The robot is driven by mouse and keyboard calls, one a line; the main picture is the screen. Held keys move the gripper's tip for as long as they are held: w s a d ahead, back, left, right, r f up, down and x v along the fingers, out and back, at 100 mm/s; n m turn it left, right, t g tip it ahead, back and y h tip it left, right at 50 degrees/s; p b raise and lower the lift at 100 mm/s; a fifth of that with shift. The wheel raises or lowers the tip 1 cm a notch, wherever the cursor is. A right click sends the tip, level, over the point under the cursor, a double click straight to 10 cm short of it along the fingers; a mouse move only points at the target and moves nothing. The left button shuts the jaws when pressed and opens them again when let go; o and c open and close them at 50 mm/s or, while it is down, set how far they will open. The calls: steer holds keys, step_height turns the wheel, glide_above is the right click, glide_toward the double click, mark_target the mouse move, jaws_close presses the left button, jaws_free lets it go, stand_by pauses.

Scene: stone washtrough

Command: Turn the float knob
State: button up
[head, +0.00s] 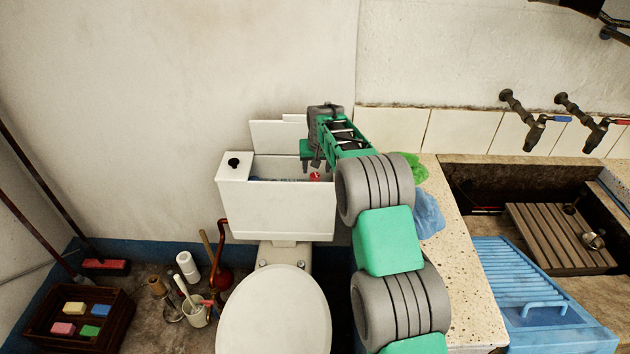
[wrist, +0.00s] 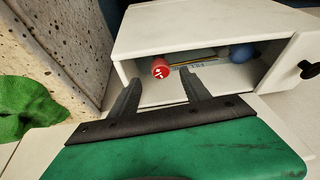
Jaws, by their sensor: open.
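The float knob (head: 314,176) is a small red knob with white marks on its face. It sits inside the open white cistern (head: 285,212), towards the right end. In the wrist view the red knob (wrist: 160,69) shows just beyond the fingertips, nearer the left finger and between the two. A thin yellow rod runs from it towards a blue float ball (wrist: 241,53). My gripper (head: 311,165) is above the cistern's right end. In the wrist view my gripper (wrist: 157,80) is open and empty, with no visible contact with the knob.
White panels (head: 275,135) stand behind the cistern. A black button (head: 234,162) is on its left top. A speckled stone counter (head: 462,250) with green and blue cloths (head: 428,214) lies close on the right. The toilet lid (head: 275,312) is in front.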

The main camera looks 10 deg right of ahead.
mark_target(316, 176)
steer(key=shift+n, duration=0.3)
steer(key=x, duration=0.3)
steer(key=w+p+x, duration=0.1)
steer(key=x, duration=0.3)
steer(key=shift+d, duration=0.15)
steer(key=shift+s+a+r, duration=0.15)
steer(key=shift+a+r, duration=0.05)
steer(key=shift+a, duration=0.05)
steer(key=shift+c, duration=0.3)
jaws_close()
